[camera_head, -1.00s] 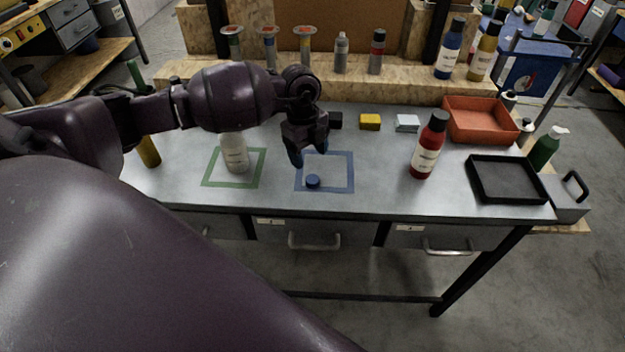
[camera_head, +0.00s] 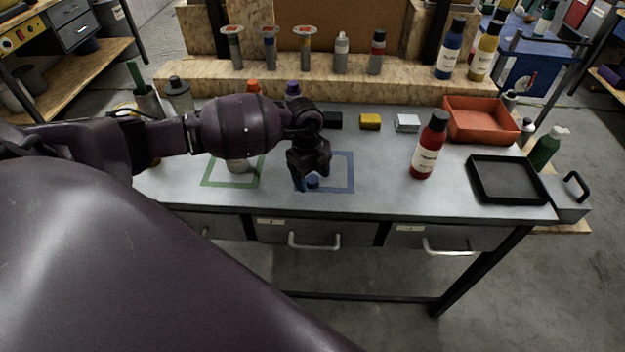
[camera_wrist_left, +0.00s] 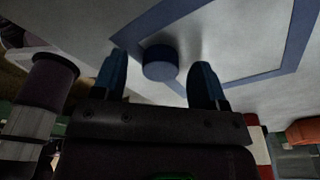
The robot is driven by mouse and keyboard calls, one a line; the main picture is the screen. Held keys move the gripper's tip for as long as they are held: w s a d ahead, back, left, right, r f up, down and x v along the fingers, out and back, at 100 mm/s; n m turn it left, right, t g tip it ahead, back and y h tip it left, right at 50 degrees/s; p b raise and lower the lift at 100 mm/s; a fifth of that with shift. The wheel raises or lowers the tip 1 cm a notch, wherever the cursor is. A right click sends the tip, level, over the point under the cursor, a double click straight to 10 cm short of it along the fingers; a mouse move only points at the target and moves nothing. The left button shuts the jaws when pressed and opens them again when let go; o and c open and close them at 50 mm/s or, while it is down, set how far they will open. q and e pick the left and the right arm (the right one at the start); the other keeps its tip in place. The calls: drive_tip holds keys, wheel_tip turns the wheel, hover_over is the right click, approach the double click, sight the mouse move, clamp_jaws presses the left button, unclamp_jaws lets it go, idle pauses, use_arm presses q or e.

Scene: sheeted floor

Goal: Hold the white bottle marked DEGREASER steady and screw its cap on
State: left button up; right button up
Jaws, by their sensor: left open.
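The white bottle (camera_head: 238,166) stands in the green taped square on the bench; my left arm hides all but its lower part, and its label cannot be read. A small blue cap (camera_head: 313,181) lies on the bench inside the blue taped square, near its front left corner. My left gripper (camera_head: 307,184) is low over the cap, pointing down. In the left wrist view the cap (camera_wrist_left: 160,63) shows between and just beyond the two open blue fingertips (camera_wrist_left: 163,82), with gaps on both sides. My right gripper is not in view.
A red bottle (camera_head: 428,150) stands to the right of the blue square (camera_head: 350,172). A black tray (camera_head: 507,180) and an orange bin (camera_head: 480,120) are at the right. Yellow (camera_head: 370,122) and grey (camera_head: 407,123) blocks lie behind. The bench between the blue square and red bottle is clear.

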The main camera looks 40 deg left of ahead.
sight(312, 178)
use_arm(q)
drive_tip(key=shift+f, duration=0.1)
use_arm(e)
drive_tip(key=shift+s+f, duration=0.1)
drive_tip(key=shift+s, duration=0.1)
use_arm(q)
drive_tip(key=shift+c, duration=0.9)
drive_tip(key=c, duration=0.8)
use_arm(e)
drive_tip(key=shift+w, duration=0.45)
use_arm(q)
drive_tip(key=shift+r, duration=0.55)
wheel_tip(312, 178, up, 19)
drive_tip(key=shift+p, duration=0.45)
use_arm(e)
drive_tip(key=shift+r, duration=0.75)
